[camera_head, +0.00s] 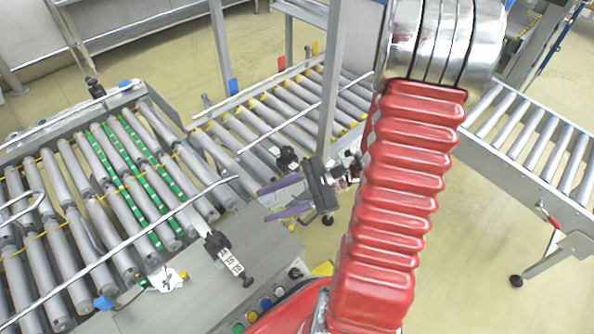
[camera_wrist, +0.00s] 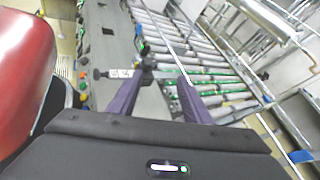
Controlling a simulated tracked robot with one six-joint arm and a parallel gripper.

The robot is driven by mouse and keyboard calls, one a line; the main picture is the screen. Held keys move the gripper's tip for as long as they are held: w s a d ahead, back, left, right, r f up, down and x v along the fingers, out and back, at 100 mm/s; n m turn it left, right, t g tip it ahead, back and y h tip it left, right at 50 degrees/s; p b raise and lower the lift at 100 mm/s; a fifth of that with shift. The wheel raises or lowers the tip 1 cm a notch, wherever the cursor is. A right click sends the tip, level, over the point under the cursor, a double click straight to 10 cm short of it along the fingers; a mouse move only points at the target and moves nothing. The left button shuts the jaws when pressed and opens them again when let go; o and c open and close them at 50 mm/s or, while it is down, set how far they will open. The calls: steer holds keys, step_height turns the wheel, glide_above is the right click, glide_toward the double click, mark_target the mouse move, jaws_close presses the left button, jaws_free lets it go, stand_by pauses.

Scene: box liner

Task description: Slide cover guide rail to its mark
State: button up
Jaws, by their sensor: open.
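A long thin silver guide rail (camera_head: 110,252) runs diagonally over the rollers in the head view; it shows in the wrist view too (camera_wrist: 163,38). A black clamp knob with a white marked label (camera_head: 229,262) sits by the rail; the label also shows in the wrist view (camera_wrist: 121,73). Green strips (camera_head: 130,185) lie along the rollers; I cannot tell which marking is the rail's mark. My gripper (camera_head: 263,203) is open, its purple fingers apart, right of the knob. In the wrist view the fingers (camera_wrist: 160,88) have a gap between them and hold nothing.
A roller conveyor (camera_head: 190,128) lies below the rail, with a second one (camera_head: 290,115) behind. Coloured buttons (camera_head: 265,304) sit on the panel in front. A grey post (camera_head: 329,90) stands behind my gripper. Another conveyor (camera_head: 530,150) is at right.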

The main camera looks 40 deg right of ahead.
steer(key=s+d+f+m+t+h, duration=0.1)
steer(key=d+f+m+t+h, duration=0.4)
steer(key=d+m, duration=0.4)
steer(key=d+f+m+t+h, duration=0.5)
steer(key=d+f+m+t, duration=0.2)
steer(key=d, duration=0.4)
steer(key=shift+s+f+m, duration=0.35)
steer(key=shift+f+m, duration=0.5)
steer(key=shift+m, duration=0.25)
steer(key=shift+a, duration=0.1)
steer(key=shift+w+a, duration=0.3)
steer(key=shift+w, duration=2)
steer(key=shift+w+a, duration=0.35)
steer(key=shift+w, duration=1.9)
steer(key=shift+w+a, duration=0.3)
steer(key=shift+w, duration=2)
jaws_close()
